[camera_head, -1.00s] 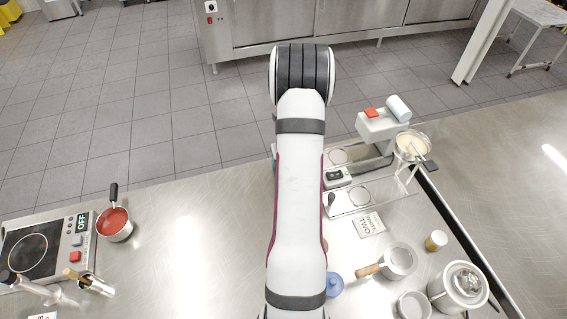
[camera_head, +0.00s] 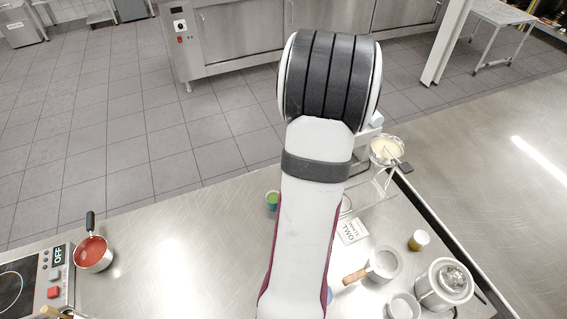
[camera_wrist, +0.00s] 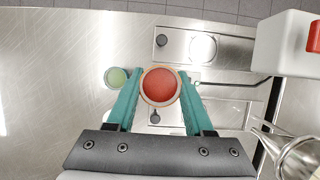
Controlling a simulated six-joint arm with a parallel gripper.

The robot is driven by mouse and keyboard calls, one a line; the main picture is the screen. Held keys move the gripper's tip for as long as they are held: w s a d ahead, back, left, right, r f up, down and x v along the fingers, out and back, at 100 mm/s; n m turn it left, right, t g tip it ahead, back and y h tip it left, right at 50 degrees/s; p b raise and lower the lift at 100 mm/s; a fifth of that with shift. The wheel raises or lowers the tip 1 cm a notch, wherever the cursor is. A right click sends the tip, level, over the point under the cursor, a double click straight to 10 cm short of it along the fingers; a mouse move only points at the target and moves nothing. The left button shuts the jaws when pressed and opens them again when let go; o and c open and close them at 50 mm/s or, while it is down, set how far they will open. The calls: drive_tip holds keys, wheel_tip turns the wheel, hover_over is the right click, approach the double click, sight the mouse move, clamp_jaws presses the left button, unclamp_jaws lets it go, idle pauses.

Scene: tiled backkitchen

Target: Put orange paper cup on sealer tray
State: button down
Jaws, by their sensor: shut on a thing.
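The orange paper cup (camera_wrist: 160,87), with a reddish-orange top inside a pale rim, sits between the teal fingers of my gripper (camera_wrist: 159,82) in the wrist view. The fingers are shut on it from both sides. The metal sealer tray (camera_wrist: 178,47) with a bright round opening lies beyond the cup, up and right in the wrist view. The cup overlaps the tray's lower left area in that picture; I cannot tell its height. In the head view my arm hides the gripper, the cup and most of the sealer.
A green cup (camera_wrist: 116,77) stands just left of my gripper, also visible in the head view (camera_head: 272,200). The white sealer body (camera_wrist: 285,45) with a red part is at the right. A red-filled pan (camera_head: 92,254), saucepan (camera_head: 383,265) and pot (camera_head: 443,287) stand on the counter.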

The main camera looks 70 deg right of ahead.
drive_tip(key=d+f, duration=0.1)
drive_tip(key=d, duration=0.2)
drive_tip(key=s+d+f, duration=0.1)
drive_tip(key=d+f, duration=0.1)
drive_tip(key=d, duration=0.2)
drive_tip(key=d+f, duration=0.2)
drive_tip(key=d, duration=0.1)
drive_tip(key=shift+s+d+f, duration=0.25)
drive_tip(key=shift+s+d, duration=0.1)
drive_tip(key=shift+d, duration=0.05)
drive_tip(key=shift+d+f, duration=0.2)
drive_tip(key=shift+f, duration=1.65)
drive_tip(key=shift+f, duration=0.2)
unclamp_jaws()
wheel_tip(320, 180, up, 7)
